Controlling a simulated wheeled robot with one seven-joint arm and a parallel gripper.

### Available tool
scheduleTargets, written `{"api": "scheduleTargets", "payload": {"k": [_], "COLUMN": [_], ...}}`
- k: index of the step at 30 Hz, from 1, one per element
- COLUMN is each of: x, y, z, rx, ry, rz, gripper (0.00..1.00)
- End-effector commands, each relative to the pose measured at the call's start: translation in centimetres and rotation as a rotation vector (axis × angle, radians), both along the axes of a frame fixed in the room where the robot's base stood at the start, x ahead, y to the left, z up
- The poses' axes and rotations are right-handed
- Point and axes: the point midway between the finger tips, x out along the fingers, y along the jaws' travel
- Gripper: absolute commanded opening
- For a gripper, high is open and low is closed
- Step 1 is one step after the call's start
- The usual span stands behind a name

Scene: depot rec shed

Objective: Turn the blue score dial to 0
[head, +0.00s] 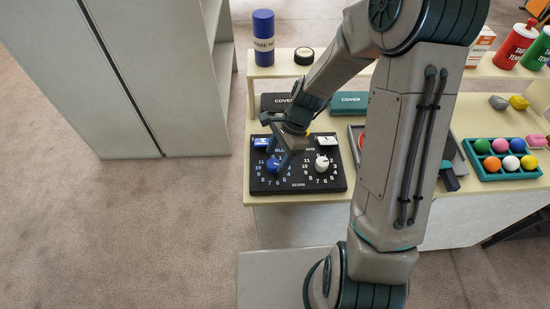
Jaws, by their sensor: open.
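The blue score dial (273,166) is a small round blue knob on the left half of a black score board (297,186). White numbers ring it, and the fingers partly hide their upper side. I cannot tell which number its pointer faces. A white dial (322,163) sits on the right half of the same board. My gripper (284,160) is open and points down over the board, close above and just right of the blue dial. I cannot tell whether a finger touches the dial.
A blue flip block (265,143) and a white one (326,142) are at the board's top. A teal tray (503,173) of coloured balls is at right. A blue can (263,38) stands on the back shelf.

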Motion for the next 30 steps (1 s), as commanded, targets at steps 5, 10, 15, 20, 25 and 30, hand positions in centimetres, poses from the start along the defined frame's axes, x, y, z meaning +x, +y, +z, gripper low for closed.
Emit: {"api": "scheduleTargets", "payload": {"k": [5, 10, 15, 20, 25, 30], "x": [-0.2, -0.3, -0.3, -0.3, -0.2, -0.2], "y": [0.6, 0.8, 0.8, 0.8, 0.8, 0.8], "z": [-1.6, -2.1, -2.1, -2.1, -2.1, -2.1], "rx": [0.001, -0.001, -0.001, -0.001, 0.000, 0.000], "ry": [0.001, -0.001, -0.001, -0.001, -0.002, -0.003], "rz": [0.000, 0.000, 0.000, 0.000, -0.001, 0.016], "gripper": [0.56, 0.56, 0.56, 0.25, 0.11, 0.11]}}
